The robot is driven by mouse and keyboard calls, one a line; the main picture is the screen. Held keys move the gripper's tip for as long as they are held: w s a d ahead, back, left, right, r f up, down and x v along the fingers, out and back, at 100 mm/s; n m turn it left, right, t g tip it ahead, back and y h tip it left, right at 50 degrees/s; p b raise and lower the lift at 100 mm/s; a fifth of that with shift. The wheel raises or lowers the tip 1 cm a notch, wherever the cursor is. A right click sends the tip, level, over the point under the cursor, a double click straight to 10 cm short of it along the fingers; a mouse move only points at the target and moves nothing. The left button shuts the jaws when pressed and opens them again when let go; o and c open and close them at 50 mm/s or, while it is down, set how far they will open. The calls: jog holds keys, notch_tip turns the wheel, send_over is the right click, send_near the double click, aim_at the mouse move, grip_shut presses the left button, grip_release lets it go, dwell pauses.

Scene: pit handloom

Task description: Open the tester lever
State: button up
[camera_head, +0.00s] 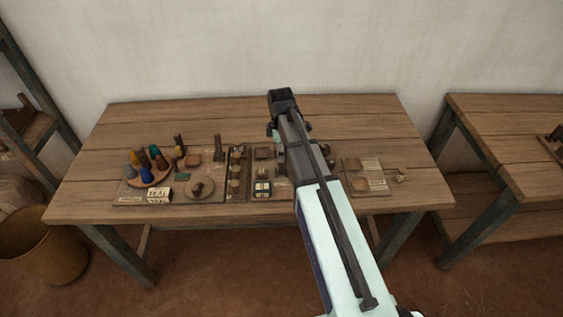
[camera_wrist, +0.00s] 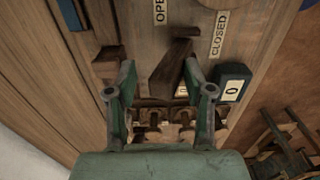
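In the wrist view a brown wooden lever (camera_wrist: 170,72) stands out from a wooden board. The OPEN label (camera_wrist: 221,20) and the CLOSED label (camera_wrist: 219,34) lie on the board beyond it, CLOSED to the right. My gripper (camera_wrist: 160,67) is open, its two green-grey fingers on either side of the lever's near part. The right fingertip is very close to the lever; I cannot tell whether it touches. The left fingertip is apart from it. In the head view my arm covers the middle of the workbench (camera_head: 330,108), and the lever cannot be made out there.
A dark blue block with a "0" label (camera_wrist: 234,84) sits right of the lever. The bench holds a round tray with coloured cones (camera_head: 148,177), a round wooden disc (camera_head: 199,188) and small boards (camera_head: 365,184). A second table (camera_head: 500,135) stands right.

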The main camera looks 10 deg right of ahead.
jog(key=shift+r+p, duration=2.1)
jog(key=shift+r, duration=1.2)
jog(key=shift+s, duration=0.1)
